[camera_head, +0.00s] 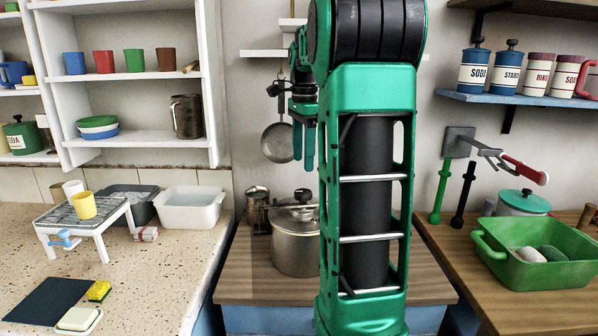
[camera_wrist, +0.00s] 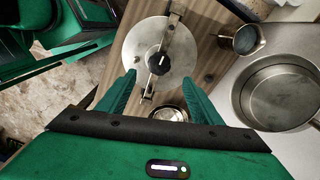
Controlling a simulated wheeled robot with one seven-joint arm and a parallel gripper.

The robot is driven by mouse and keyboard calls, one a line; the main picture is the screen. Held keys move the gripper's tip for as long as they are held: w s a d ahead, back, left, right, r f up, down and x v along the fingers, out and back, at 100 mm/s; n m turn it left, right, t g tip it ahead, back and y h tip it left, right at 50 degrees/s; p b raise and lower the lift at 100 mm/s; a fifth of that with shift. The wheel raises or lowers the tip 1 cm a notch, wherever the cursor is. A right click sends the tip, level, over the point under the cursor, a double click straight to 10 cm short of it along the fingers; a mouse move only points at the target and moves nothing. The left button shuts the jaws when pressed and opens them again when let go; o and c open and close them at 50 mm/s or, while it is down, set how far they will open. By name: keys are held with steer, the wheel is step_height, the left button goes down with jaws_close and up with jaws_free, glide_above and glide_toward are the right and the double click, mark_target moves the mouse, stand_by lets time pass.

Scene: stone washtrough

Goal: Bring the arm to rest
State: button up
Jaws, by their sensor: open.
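My gripper (camera_head: 303,163) hangs from my raised green arm, fingers pointing down, in front of the back wall and above the steel pot (camera_head: 293,250). The fingers are apart with nothing between them. In the wrist view, my gripper (camera_wrist: 159,76) is open over the pot's round lid (camera_wrist: 150,40), which has a black knob and a clamp bar. The gap between fingertips and lid cannot be judged exactly, but the head view shows them well above it. My arm column hides part of the middle counter and the pot's right side.
A hanging pan (camera_head: 277,143) is close to the left of my gripper; it also shows in the wrist view (camera_wrist: 283,95). White shelves (camera_head: 140,75) with cups stand left, a blue shelf (camera_head: 520,99) with canisters right. A green basin (camera_head: 535,268) sits on the right counter.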

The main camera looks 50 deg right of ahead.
steer(key=shift+r, duration=0.5)
steer(key=s+a+f+n, duration=1.7)
steer(key=s+a+f, duration=0.1)
steer(key=s+a, duration=0.2)
steer(key=shift+s+a+f+n, duration=0.2)
steer(key=shift+a+f+n, duration=0.05)
steer(key=shift+f+n, duration=0.05)
